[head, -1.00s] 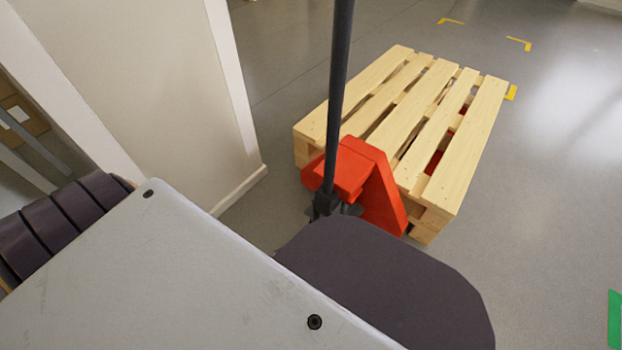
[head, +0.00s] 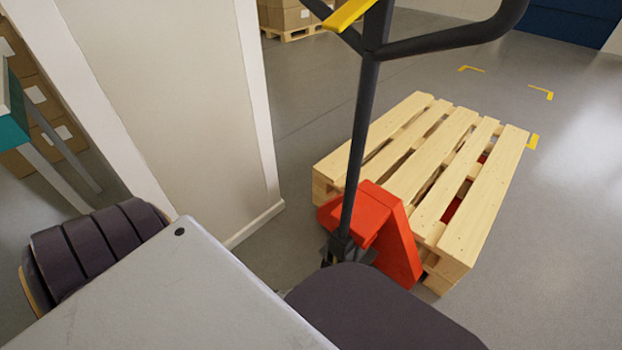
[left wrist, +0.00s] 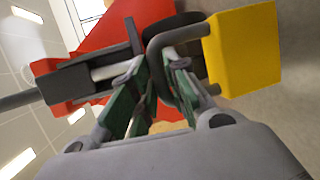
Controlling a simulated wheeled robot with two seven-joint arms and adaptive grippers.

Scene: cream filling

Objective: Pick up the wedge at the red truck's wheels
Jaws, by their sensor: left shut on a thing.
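The red pallet truck (head: 372,222) stands with its forks under a wooden pallet; its dark handle (head: 362,125) rises in front. In the left wrist view, the yellow wedge (left wrist: 243,50) is at the upper right, with a grey loop handle (left wrist: 178,36) on its side. My left gripper (left wrist: 155,85), with green-padded fingers, is shut on this loop. The truck's red body (left wrist: 95,45) and a dark wheel (left wrist: 180,24) are close behind the fingers. I cannot tell whether the wedge touches the wheel or floor. In the head view, the wedge and both grippers are out of sight.
The wooden pallet (head: 470,205) lies beyond the truck. A white wall end (head: 165,90) stands close on the left. Boxes on a pallet (head: 287,14) are at the back. Grey floor (head: 560,230) is free on the right.

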